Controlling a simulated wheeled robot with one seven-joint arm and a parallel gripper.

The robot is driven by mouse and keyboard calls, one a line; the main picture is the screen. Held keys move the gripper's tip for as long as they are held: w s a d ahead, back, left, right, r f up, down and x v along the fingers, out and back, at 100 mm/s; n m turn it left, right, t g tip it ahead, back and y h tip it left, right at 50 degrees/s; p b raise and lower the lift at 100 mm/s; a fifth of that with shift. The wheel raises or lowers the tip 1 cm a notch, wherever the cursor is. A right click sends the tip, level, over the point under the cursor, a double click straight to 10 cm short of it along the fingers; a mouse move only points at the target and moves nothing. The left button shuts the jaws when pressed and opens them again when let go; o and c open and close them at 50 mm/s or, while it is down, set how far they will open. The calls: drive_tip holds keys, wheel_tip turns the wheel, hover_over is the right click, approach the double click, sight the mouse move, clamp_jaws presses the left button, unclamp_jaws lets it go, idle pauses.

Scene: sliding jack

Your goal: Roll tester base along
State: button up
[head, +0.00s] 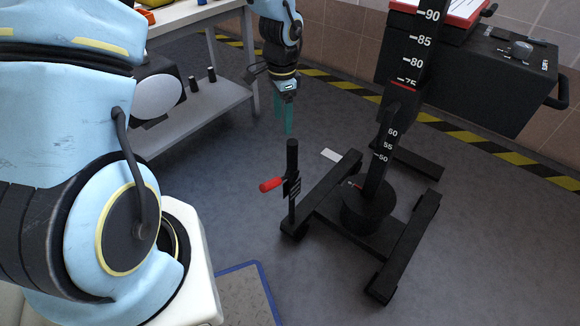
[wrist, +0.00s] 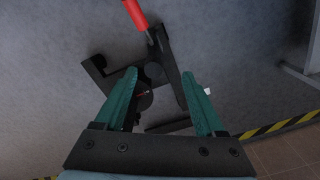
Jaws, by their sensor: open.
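The tester base (head: 350,228) is a black wheeled frame on the grey floor at the centre right of the head view. It carries a tall black column with a white number scale (head: 381,150) and a round black foot. At its near left corner stands a black upright post (head: 291,180) with a red handle (head: 271,185). My gripper (head: 287,120) has green fingers pointing down, behind and above the post, apart from it. In the wrist view the open, empty fingers (wrist: 163,88) frame part of the base (wrist: 172,75); the red handle (wrist: 134,13) shows at the top.
A white table with a lower shelf (head: 185,115) stands at the left, holding dark items. Yellow-black tape (head: 465,133) runs along the wall. A blue-edged mat (head: 243,295) lies in front. Floor between is clear.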

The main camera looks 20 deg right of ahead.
sight(292, 153)
drive_tip(key=d+f, duration=0.1)
drive_tip(key=d+f+m, duration=0.1)
drive_tip(key=f, duration=0.1)
drive_tip(key=shift+s+d, duration=0.1)
drive_tip(key=shift+s, duration=0.3)
wheel_tip(292, 153, down, 10)
drive_tip(key=shift+d+f+b, duration=0.1)
drive_tip(key=shift+b, duration=0.6)
drive_tip(key=shift+c, duration=0.4)
clamp_jaws()
